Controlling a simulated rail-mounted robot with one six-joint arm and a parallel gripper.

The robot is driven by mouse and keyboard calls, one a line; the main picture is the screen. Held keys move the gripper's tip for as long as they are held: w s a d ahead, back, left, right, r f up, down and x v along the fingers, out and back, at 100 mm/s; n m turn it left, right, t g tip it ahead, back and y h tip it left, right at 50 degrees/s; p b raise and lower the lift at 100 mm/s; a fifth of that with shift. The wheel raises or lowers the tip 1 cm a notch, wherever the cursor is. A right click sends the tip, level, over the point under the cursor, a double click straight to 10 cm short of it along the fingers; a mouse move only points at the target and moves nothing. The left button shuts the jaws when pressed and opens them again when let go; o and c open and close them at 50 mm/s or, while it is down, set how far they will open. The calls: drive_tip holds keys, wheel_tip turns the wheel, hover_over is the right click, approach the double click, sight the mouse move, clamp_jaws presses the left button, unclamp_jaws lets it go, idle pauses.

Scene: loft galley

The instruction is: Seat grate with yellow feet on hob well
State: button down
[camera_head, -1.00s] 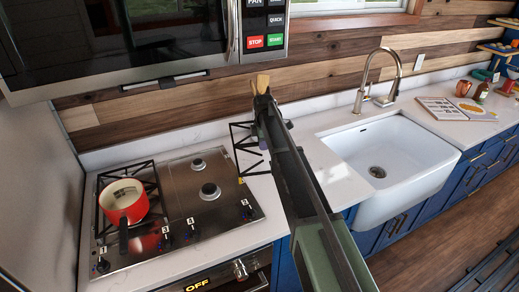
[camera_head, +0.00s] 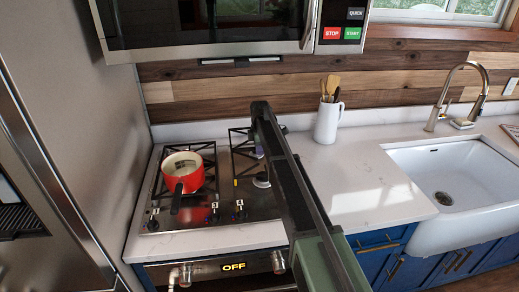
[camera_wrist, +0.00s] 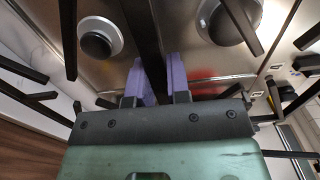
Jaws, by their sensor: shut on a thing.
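The black grate (camera_head: 238,131) is over the right half of the hob (camera_head: 226,205), partly hidden behind my arm. My gripper (camera_head: 258,152) is shut on it. In the wrist view my gripper's purple fingers (camera_wrist: 155,82) pinch a dark central bar of the grate (camera_wrist: 148,40). More grate bars spread to both sides there. Two round burners (camera_wrist: 98,40) show beneath the bars on the steel hob well. A small yellow patch (camera_wrist: 288,94) shows at the right of the wrist view. I cannot tell how high the grate is above the well.
A red pot (camera_head: 183,172) stands on the grate at the hob's left. A white jug (camera_head: 328,122) with wooden utensils stands on the counter to the right. The microwave (camera_head: 215,20) hangs above. The sink (camera_head: 455,175) is further right; counter between is clear.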

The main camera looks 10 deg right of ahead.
drive_tip(key=b, duration=0.4)
hover_over(260, 167)
drive_tip(key=shift+w+f, duration=0.2)
drive_tip(key=shift+f, duration=2.15)
drive_tip(key=shift+f+b, duration=0.6)
drive_tip(key=c, duration=1)
unclamp_jaws()
drive_tip(key=shift+r, duration=0.1)
wheel_tip(260, 167, up, 7)
drive_tip(key=p, duration=0.7)
